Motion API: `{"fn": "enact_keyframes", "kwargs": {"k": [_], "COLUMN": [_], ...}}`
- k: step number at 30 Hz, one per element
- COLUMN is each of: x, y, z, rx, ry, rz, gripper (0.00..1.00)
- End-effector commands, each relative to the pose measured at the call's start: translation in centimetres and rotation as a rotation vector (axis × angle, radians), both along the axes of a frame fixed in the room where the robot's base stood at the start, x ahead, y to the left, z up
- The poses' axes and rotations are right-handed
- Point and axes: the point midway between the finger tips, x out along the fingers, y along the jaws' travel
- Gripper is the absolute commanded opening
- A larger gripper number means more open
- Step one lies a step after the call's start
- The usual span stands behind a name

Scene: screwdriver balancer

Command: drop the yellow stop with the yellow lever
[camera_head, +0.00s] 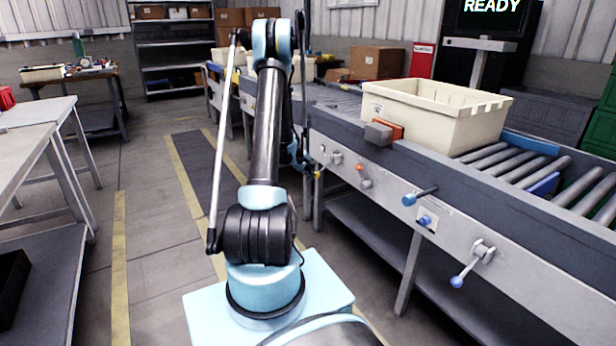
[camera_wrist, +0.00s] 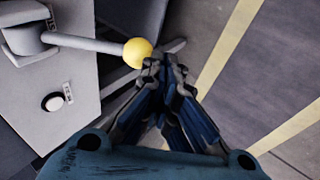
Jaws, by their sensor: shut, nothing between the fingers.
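The yellow lever has a grey shaft and a round yellow knob (camera_wrist: 138,52), seen in the wrist view; its shaft runs left to a grey pivot on the conveyor's side panel. My gripper (camera_wrist: 165,68) is shut and empty, its fingertips right beside the knob; I cannot tell whether they touch it. In the head view the yellow knob (camera_head: 318,174) is small, low on the conveyor side, close to my gripper (camera_head: 303,163), which is partly hidden by my arm. A small yellow piece (camera_head: 236,76) on the far conveyor may be the yellow stop; my arm partly hides that area.
A cream crate (camera_head: 435,128) stands on the rollers against an orange stop (camera_head: 392,130). A round white button (camera_wrist: 53,102) is below the yellow lever.

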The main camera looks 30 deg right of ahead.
Motion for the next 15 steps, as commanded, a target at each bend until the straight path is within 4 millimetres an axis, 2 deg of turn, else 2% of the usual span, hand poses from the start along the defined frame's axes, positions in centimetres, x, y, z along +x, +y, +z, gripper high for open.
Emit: {"fn": "enact_keyframes", "kwargs": {"k": [8, 15], "x": [-0.1, -0.5], "y": [0.0, 2.2], "z": [0.1, 1.4], "rx": [0.0, 0.001], "ry": [0.0, 0.001], "rz": [-0.001, 0.0], "gripper": [0.0, 0.0]}}
